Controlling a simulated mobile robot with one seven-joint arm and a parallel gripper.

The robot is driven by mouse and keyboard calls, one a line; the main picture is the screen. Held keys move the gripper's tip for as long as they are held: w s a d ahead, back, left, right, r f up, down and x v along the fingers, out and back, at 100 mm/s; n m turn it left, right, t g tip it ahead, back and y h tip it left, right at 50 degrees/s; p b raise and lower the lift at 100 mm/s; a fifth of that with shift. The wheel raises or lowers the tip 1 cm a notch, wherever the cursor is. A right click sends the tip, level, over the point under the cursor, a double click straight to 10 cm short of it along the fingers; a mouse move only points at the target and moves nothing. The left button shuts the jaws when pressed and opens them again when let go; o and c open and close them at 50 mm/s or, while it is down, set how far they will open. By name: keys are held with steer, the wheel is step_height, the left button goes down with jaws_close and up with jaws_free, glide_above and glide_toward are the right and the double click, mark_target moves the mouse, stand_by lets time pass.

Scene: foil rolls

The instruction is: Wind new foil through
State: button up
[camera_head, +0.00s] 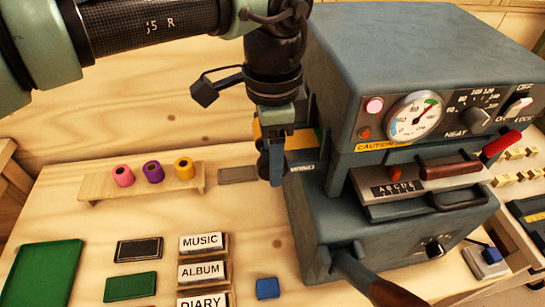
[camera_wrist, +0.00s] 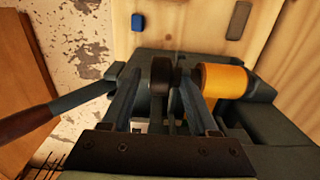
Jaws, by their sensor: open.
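The grey-blue stamping machine (camera_head: 410,75) stands on the right in the head view, with a lit red lamp and a dial gauge. A yellow-orange foil roll (camera_wrist: 225,80) is mounted on its side.
Pink (camera_head: 123,175), purple (camera_head: 153,171) and gold (camera_head: 184,168) rolls stand on a wooden rack (camera_head: 140,187). Word blocks (camera_head: 203,243), a green tray (camera_head: 40,272) and a small blue block (camera_head: 268,288) lie in front. A long lever (camera_head: 375,280) juts out from the machine.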

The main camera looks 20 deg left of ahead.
steer(key=shift+f, duration=0.5)
jaws_close()
